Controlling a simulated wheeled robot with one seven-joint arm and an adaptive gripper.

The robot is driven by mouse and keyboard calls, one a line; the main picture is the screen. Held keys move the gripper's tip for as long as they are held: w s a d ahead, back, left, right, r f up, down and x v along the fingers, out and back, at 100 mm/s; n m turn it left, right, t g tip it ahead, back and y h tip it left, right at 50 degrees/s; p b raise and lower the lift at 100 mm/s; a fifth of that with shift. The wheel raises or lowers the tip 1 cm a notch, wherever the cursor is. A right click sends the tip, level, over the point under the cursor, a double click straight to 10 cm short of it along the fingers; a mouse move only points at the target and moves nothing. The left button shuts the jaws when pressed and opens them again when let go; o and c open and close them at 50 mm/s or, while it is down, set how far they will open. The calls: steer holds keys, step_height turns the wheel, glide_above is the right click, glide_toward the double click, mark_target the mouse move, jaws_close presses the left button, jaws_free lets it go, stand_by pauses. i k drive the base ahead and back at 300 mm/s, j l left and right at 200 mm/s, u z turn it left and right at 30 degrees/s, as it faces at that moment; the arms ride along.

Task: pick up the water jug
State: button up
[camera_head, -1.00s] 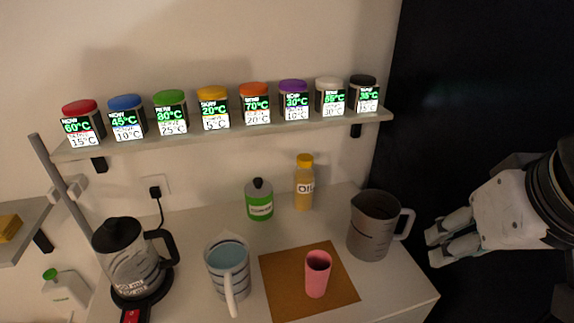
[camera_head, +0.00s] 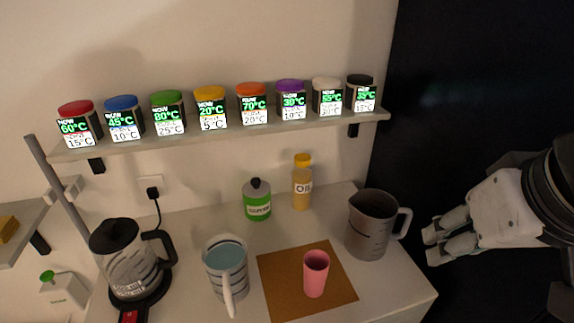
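The water jug (camera_head: 229,284) is a clear jug with dark bands, holding pale blue liquid. It stands upright on the white counter, left of the brown mat, with its handle towards the front. My gripper (camera_head: 430,245) is at the right, beyond the counter's right edge, with its fingers pointing left. It is well apart from the water jug and touches nothing that I can see. The two fingers lie close together in this view, and I cannot tell how far they are open.
A grey pitcher (camera_head: 368,228) stands between my gripper and the water jug. A pink cup (camera_head: 316,275) is on the brown mat (camera_head: 282,262). A kettle (camera_head: 127,264) stands left; green (camera_head: 257,207) and oil (camera_head: 302,188) bottles stand behind. A shelf (camera_head: 215,134) of spice dispensers hangs above.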

mark_target(224, 257)
steer(key=k+j+z, duration=0.2)
steer(key=j, duration=0.3)
steer(key=k+j+z, duration=0.15)
steer(key=k+j, duration=0.2)
steer(key=j, duration=0.15)
steer(key=k+j+z, duration=0.2)
steer(key=j, duration=0.25)
steer(key=k, duration=0.1)
